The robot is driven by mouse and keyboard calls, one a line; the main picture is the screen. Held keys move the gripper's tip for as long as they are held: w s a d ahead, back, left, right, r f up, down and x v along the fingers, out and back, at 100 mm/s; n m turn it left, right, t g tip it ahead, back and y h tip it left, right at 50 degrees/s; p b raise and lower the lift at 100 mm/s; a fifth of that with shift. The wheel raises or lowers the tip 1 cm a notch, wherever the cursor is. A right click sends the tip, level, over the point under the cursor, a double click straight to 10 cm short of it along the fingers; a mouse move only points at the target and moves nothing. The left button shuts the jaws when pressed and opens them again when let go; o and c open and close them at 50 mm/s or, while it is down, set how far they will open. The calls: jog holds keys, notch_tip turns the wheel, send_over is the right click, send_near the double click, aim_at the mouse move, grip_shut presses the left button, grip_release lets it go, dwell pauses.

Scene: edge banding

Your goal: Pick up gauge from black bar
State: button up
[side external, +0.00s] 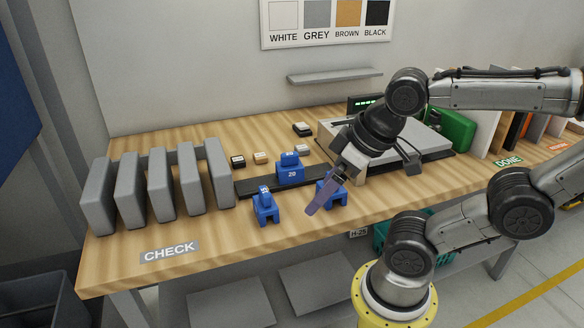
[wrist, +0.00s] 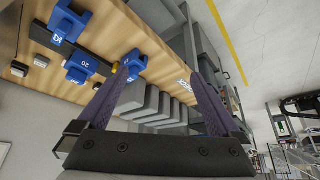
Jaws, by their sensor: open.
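A blue gauge marked 20 (side external: 290,168) sits on the black bar (side external: 256,185) on the wooden table; it also shows in the wrist view (wrist: 81,67), left of the fingers. A second blue gauge, marked 15 (side external: 265,208), stands in front of the bar. A third blue gauge (side external: 338,197) stands to the right, partly hidden behind my gripper (side external: 314,208). My gripper has purple fingers. It is open and empty, tilted, to the right of the gauge marked 20 and apart from it. In the wrist view the fingers (wrist: 155,75) are spread wide.
Several grey upright panels (side external: 130,194) stand at the table's left, behind the CHECK label (side external: 169,250). Small blocks (side external: 260,158) lie behind the bar. A grey-topped machine (side external: 420,142) is at the right. The table front between CHECK and the gauges is clear.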

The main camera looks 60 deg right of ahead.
jog(key=w+d+r+m+h, duration=0.1)
jog(key=w+d+r+m, duration=0.25)
jog(key=w, duration=0.25)
jog(key=m+g+h, duration=0.2)
jog(key=m+g, duration=0.1)
jog(key=m, duration=0.4)
send_over(288, 164)
jog(key=s+a, duration=0.2)
jog(key=s, duration=0.1)
notch_tip(288, 164, down, 5)
jog(key=shift+n, duration=0.25)
jog(key=x, duration=0.8)
jog(key=shift+w+d+r, duration=0.15)
jog(key=shift+h, duration=0.3)
jog(key=shift+w+x, duration=0.15)
jog(key=shift+x, duration=1.15)
jog(key=shift+w+x, duration=0.2)
jog(key=shift+x, duration=1.15)
jog(key=shift+r, duration=0.1)
